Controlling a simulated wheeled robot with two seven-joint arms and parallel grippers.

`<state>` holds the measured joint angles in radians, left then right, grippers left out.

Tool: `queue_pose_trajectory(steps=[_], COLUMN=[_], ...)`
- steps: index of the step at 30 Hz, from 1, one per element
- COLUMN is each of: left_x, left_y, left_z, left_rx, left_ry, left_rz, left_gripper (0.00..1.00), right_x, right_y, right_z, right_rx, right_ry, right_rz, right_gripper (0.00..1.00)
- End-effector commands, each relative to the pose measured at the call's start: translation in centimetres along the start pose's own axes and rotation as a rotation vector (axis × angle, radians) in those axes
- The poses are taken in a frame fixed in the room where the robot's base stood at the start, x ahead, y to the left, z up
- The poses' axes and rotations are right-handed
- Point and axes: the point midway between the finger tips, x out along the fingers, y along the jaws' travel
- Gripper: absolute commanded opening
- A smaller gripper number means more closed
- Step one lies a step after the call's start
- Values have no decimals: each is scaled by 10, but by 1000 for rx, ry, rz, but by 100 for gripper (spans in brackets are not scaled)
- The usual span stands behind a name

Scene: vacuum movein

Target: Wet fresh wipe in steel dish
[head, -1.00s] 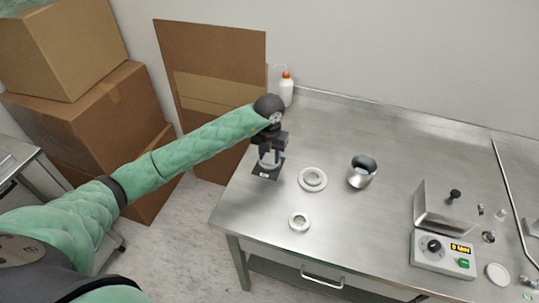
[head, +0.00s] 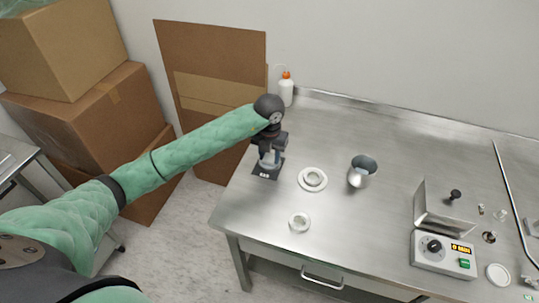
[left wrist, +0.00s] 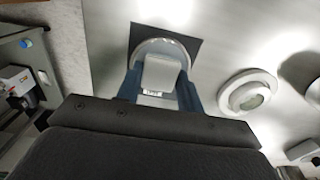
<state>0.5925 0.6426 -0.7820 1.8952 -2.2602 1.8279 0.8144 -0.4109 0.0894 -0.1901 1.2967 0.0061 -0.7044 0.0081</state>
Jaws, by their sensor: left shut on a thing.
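My left gripper (head: 268,163) is low over a dark square mat (head: 259,173) near the table's left edge. In the left wrist view the fingers (left wrist: 155,92) are shut on a pale squarish piece (left wrist: 160,73), perhaps the wipe; I cannot tell for sure. A round grey rim (left wrist: 183,50) shows around the far side of this piece, above the mat; I cannot tell whether it is the steel dish. An open steel vessel (head: 356,181) stands to the right, apart from the gripper. My right gripper is not in view.
A round white piece (head: 303,186) lies right of the mat, with a smaller one (head: 292,223) nearer the front edge. An orange-capped white bottle (head: 286,93) stands at the back left. A control box (head: 427,259) and small metal parts crowd the right. The back middle is clear.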

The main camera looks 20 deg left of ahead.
Motion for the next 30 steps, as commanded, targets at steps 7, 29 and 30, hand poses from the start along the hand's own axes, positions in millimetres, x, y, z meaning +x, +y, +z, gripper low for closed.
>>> queue_pose_trajectory(steps=[7, 29, 30], left_x=[-7, -55, -57], left_y=[0, 0, 0], left_z=[-1, 0, 0], left_rx=[0, 0, 0], left_ry=[2, 0, 0], left_rz=[1, 1, 1], left_gripper=[19, 19, 19], right_x=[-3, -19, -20], right_y=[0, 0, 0], right_z=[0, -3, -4], right_rx=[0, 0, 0], right_ry=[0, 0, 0], right_rz=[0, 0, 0], right_gripper=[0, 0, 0])
